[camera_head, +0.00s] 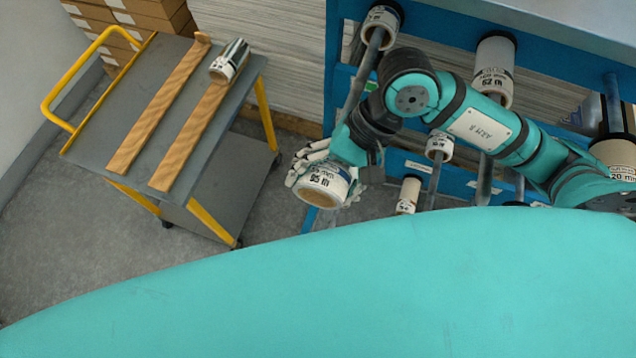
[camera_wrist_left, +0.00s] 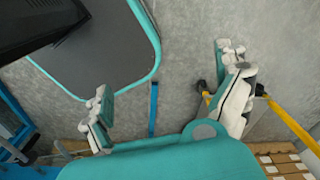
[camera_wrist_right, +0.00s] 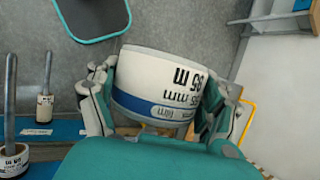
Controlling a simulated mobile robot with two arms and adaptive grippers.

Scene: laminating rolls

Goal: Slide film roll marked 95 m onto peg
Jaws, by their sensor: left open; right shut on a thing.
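The film roll marked 95 m (camera_head: 327,183) is a white cylinder with a blue band and a brown core. My right gripper (camera_head: 323,176) is shut on it, with fingers on either side, and holds it in the air in front of the blue rack. The roll also shows in the right wrist view (camera_wrist_right: 160,85), its print upside down between the fingers.
A grey cart (camera_head: 135,85) with a yellow handle stands left, with two wooden rails and a roll (camera_head: 230,60). Floor between is clear.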

